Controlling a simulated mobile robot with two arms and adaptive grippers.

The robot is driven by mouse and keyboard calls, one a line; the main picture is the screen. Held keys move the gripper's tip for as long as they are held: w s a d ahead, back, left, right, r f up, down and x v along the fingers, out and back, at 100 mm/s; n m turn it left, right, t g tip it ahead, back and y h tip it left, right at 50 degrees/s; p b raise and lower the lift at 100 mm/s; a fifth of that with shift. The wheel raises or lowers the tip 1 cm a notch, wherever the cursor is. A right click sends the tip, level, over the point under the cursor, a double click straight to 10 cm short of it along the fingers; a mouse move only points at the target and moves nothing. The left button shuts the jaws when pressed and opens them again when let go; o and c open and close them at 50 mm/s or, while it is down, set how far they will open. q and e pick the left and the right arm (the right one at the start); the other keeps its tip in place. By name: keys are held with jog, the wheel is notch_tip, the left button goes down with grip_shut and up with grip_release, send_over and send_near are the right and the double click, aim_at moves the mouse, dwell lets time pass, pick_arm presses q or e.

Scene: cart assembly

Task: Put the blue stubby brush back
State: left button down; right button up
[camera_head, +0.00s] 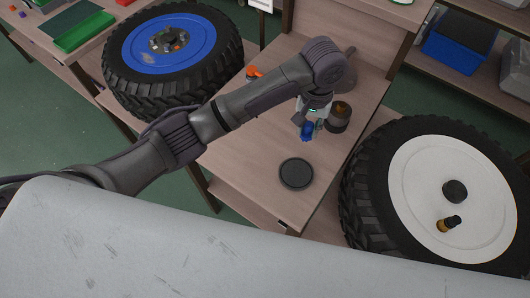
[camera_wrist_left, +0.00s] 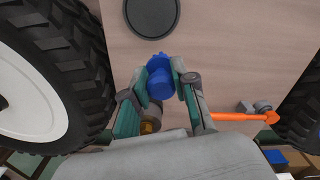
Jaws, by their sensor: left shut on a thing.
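The blue stubby brush (camera_head: 307,132) is held by my left gripper (camera_head: 311,124) above the wooden table (camera_head: 255,150), behind a dark round disc (camera_head: 296,174). In the left wrist view the blue brush (camera_wrist_left: 160,82) sits between the two fingertips of my left gripper (camera_wrist_left: 161,76), which are shut on it. A dark and brown round container (camera_head: 339,116) stands on the table just right of the gripper. In the wrist view it is mostly hidden behind the gripper. My right gripper is not in view.
A wheel with a blue hub (camera_head: 160,48) is at the left, and one with a white hub (camera_head: 420,185) is at the right. A tool with an orange handle (camera_wrist_left: 235,117) lies on the table. The table around the dark disc is clear.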

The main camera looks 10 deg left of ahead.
pick_arm(q)
jog(key=shift+d+f, duration=0.25)
jog(key=a+f+p, duration=0.1)
jog(key=a+f, duration=0.1)
jog(key=a, duration=0.1)
jog(key=a+f+p, duration=0.1)
jog(key=a+f, duration=0.1)
jog(key=a, duration=0.2)
jog(key=a+f+p, duration=0.1)
jog(key=a+f, duration=0.1)
jog(key=a, duration=0.2)
jog(key=shift+s+a+f, duration=0.2)
jog(key=shift+s+f, duration=0.2)
notch_tip(320, 180, down, 3)
jog(key=shift+f+p, duration=0.1)
jog(key=shift+p, duration=0.2)
jog(key=shift+f, duration=0.5)
jog(key=shift+f, duration=0.15)
jog(key=c, duration=0.9)
grip_release()
